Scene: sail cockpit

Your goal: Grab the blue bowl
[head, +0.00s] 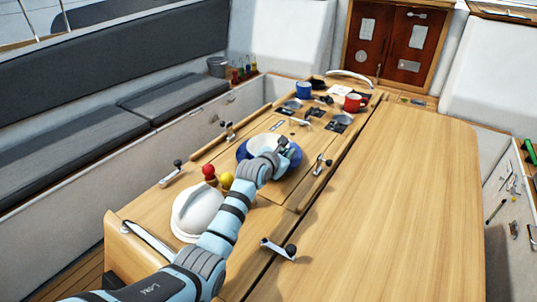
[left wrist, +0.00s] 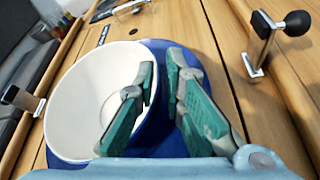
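The blue bowl, with a white inside, stands on the wooden table; its blue side (head: 243,150) shows left of my arm in the head view. In the left wrist view its white inside (left wrist: 80,95) fills the left half, with blue to the right and below. My left gripper (head: 284,146) is over the bowl's right side. In the left wrist view its fingers (left wrist: 161,75) point down at the rim, a narrow gap between their tips. The left finger overlaps the white inside, the right one the blue. Contact cannot be told. My right gripper is not in view.
A white domed lid (head: 192,214), a red ball (head: 209,171) and a yellow ball (head: 227,180) stand nearer. A blue mug (head: 303,90) and a red mug (head: 354,102) stand farther back. A black-knobbed latch (left wrist: 270,40) rises right of the bowl. The right table leaf is clear.

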